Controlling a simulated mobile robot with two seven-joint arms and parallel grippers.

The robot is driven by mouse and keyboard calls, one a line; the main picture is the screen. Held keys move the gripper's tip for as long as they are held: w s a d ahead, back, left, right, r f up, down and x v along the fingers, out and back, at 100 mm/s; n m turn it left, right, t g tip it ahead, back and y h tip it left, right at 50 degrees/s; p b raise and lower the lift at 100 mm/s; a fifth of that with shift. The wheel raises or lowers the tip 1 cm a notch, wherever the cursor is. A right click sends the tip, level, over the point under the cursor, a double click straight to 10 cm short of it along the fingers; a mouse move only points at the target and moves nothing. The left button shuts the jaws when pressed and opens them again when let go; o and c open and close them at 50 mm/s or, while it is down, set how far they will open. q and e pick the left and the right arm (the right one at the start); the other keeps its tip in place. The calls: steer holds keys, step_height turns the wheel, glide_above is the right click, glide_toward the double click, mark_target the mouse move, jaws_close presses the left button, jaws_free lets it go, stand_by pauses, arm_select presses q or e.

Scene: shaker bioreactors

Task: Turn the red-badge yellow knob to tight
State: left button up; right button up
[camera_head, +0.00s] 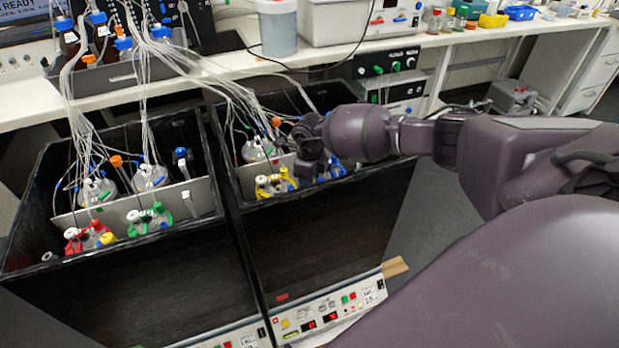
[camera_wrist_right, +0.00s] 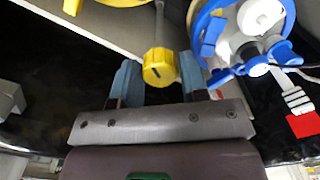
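A yellow knob (camera_wrist_right: 160,68) with a dark mark on its face sits on a pale stem in the right wrist view. My right gripper (camera_wrist_right: 159,82) is open, with one blue-grey finger on each side of the knob. The gaps are small, and I cannot tell whether either finger touches it. A red badge (camera_wrist_right: 302,125) shows at the right of that view, below a blue-collared vessel (camera_wrist_right: 250,28). In the head view my right gripper (camera_head: 306,168) is over the right black box, between yellow (camera_head: 272,185) and blue vessel fittings; it hides the knob. My left gripper is out of view.
The left black box (camera_head: 130,290) holds vessels with red (camera_head: 82,238) and green (camera_head: 150,215) fittings. Many thin tubes (camera_head: 140,95) run from the bench bottles into both boxes. A control panel (camera_head: 330,312) is at the front of the right box.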

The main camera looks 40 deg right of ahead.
steer(key=shift+o, duration=1.4)
steer(key=shift+r, duration=0.15)
step_height(320, 180, up, 11)
steer(key=p, duration=0.1)
steer(key=shift+f, duration=0.2)
